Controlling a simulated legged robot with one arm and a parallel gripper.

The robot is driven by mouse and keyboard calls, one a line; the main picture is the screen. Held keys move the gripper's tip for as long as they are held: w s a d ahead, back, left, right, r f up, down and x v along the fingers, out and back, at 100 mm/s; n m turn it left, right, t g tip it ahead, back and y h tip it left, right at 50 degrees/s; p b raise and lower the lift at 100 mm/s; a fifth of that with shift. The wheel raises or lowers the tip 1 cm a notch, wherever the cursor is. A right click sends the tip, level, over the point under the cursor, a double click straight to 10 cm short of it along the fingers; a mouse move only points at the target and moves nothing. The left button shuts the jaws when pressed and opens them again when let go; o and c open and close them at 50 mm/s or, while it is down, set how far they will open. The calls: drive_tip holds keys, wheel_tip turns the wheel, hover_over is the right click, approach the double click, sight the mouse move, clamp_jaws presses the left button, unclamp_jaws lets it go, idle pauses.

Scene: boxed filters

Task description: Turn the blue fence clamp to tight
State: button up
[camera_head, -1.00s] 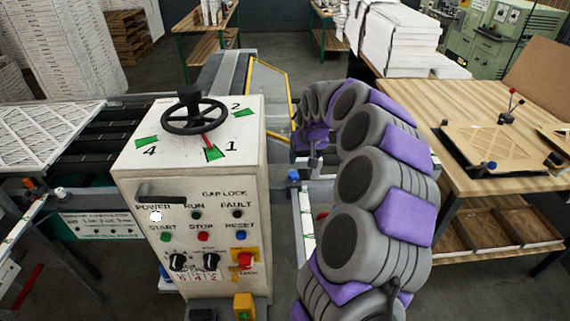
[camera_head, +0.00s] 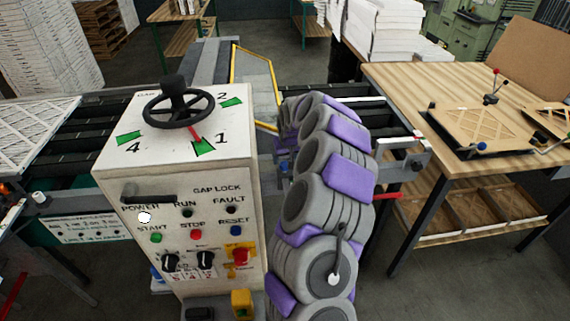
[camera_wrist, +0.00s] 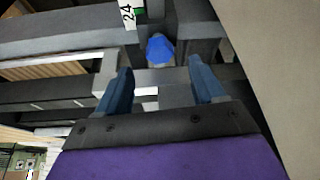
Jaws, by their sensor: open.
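The blue fence clamp (camera_wrist: 160,48) shows in the wrist view as a faceted blue knob on a dark grey rail, beside a scale strip marked 24. My gripper (camera_wrist: 162,84) is open, with its two blue fingers spread on either side of the picture's middle. The knob lies beyond the fingertips, roughly in line with the gap between them, and nothing is held. In the head view a small blue spot (camera_head: 284,167) shows beside my purple and grey arm, which hides most of the gripper.
A white control cabinet (camera_head: 180,190) with a black handwheel (camera_head: 179,108) stands left of my arm. A wooden bench (camera_head: 440,85) with a framed filter panel is at right. A red-ended lever (camera_head: 388,196) sticks out right of the arm. Dark beams surround the knob.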

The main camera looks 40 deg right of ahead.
sight(285, 164)
drive_tip(key=shift+x, duration=2.5)
drive_tip(key=shift+c, duration=0.2)
drive_tip(key=c, duration=1)
drive_tip(key=shift+r+m, duration=0.1)
drive_tip(key=shift+m, duration=0.3)
drive_tip(key=shift+m+h+p, duration=0.3)
drive_tip(key=shift+m+p, duration=0.1)
drive_tip(key=o, duration=1)
drive_tip(key=shift+o, duration=0.2)
